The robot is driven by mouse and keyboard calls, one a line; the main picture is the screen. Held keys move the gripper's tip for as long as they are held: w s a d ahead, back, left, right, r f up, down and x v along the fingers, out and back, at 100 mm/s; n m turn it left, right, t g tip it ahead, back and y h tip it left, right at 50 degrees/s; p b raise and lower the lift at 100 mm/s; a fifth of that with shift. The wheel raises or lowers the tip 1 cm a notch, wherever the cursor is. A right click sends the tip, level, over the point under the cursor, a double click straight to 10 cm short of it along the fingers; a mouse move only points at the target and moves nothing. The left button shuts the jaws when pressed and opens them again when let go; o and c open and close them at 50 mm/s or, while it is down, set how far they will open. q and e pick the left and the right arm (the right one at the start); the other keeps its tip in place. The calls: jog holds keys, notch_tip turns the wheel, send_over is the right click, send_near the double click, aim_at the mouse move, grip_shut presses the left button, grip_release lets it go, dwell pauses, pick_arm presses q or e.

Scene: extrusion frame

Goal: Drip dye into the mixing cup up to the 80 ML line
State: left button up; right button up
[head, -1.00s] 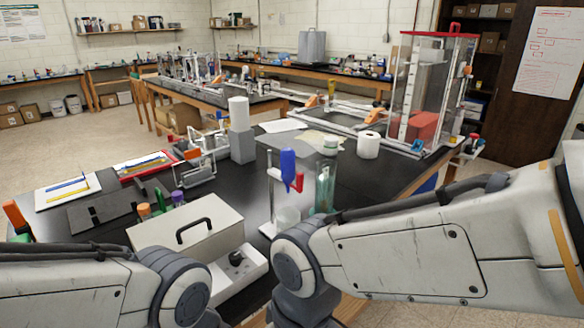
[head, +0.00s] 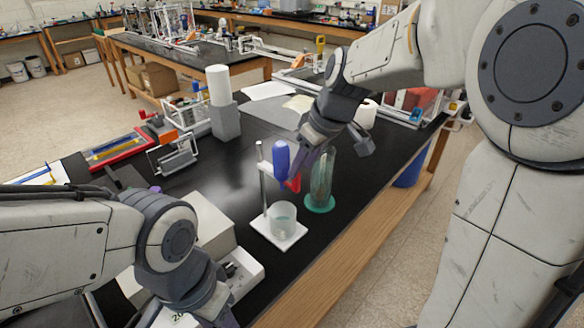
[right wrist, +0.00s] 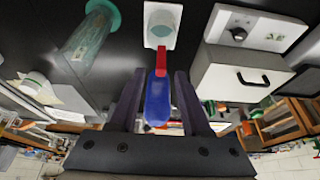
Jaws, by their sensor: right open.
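The mixing cup (head: 282,218), clear and whitish, stands on the white base (head: 287,238) of a small stand. Above it the stand holds a blue dye bottle (head: 281,156) with a red part (head: 295,183) at its lower end. My right gripper (head: 302,169) is at the bottle. In the right wrist view its open fingers (right wrist: 158,78) lie either side of the blue body (right wrist: 158,102), with gaps visible. The cup (right wrist: 161,30) shows beyond the red part. Its marks and any liquid level cannot be read. My left gripper (head: 205,312) is at the bottom edge, its fingertips cut off.
A tall clear cylinder (head: 321,178) on a green foot stands close right of the stand. A white box (head: 207,228) with a dark handle (right wrist: 253,79) sits to the left. The bench's front edge is close by. Black bench top behind the stand is clear.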

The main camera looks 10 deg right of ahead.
aim_at(296, 191)
jog(key=x, duration=0.5)
jog(key=shift+a+f, duration=0.1)
grip_shut()
